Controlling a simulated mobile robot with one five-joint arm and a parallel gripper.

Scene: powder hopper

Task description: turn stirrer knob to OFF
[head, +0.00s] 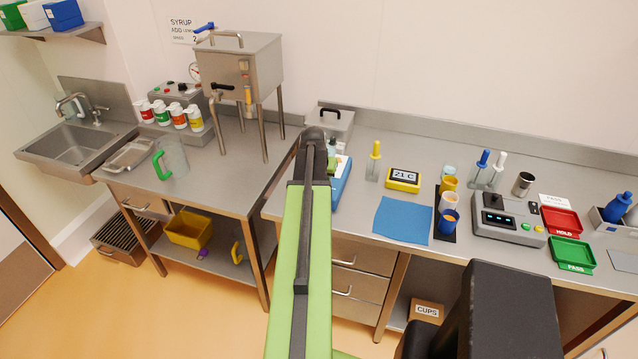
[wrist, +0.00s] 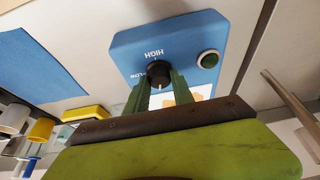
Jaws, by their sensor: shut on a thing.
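The blue stirrer base (wrist: 180,40) lies under my gripper in the wrist view, with the words HIGH and LOW printed on it. Its black knob (wrist: 158,70) has a pale pointer mark and sits between the green fingertips of my gripper (wrist: 158,92). The fingers are shut on the knob. The OFF label does not show.
A blue cloth (head: 402,220) and a yellow 21 C display (head: 404,179) lie to the right.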

